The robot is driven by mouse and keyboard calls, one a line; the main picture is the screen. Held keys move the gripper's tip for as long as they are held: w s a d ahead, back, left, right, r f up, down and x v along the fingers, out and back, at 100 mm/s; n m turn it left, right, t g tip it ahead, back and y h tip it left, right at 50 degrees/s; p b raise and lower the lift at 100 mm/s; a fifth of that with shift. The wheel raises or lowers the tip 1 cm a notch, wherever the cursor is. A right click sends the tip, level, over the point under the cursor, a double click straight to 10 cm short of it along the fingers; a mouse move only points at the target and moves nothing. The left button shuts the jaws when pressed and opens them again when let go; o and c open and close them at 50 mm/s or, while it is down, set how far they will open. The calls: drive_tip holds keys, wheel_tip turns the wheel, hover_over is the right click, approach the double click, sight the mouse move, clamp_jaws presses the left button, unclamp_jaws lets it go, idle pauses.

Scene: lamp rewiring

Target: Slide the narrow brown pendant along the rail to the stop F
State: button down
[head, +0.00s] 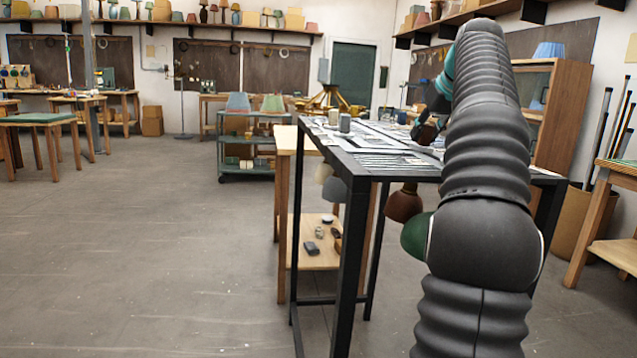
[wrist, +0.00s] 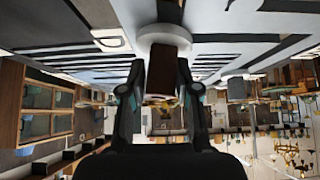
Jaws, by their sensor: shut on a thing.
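In the wrist view, a narrow dark brown piece (wrist: 168,46), which looks like the narrow brown pendant, sits between the two fingers of my gripper (wrist: 161,68). My gripper is shut on it. A white round disc (wrist: 150,32) lies against its far end, at the pale slotted plate (wrist: 230,20). In the head view, my gripper (head: 428,128) is at the right part of the slotted table top (head: 375,160), largely hidden by my arm. The stop F cannot be told from the other markings; no letter is readable.
Under the table hang a wider brown shade (head: 403,204), a dark green shade (head: 413,238) and a grey shade (head: 334,189). Small cylinders (head: 345,123) stand on the table top. A green cart (head: 250,150) stands behind.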

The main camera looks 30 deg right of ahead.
drive_tip(key=shift+x, duration=0.9)
idle(0.9)
drive_tip(key=c, duration=0.8)
unclamp_jaws()
drive_tip(key=shift+r, duration=0.1)
drive_tip(key=shift+w+a, duration=0.15)
drive_tip(key=shift+a, duration=0.2)
drive_tip(key=v, duration=0.8)
drive_tip(key=shift+r, duration=0.15)
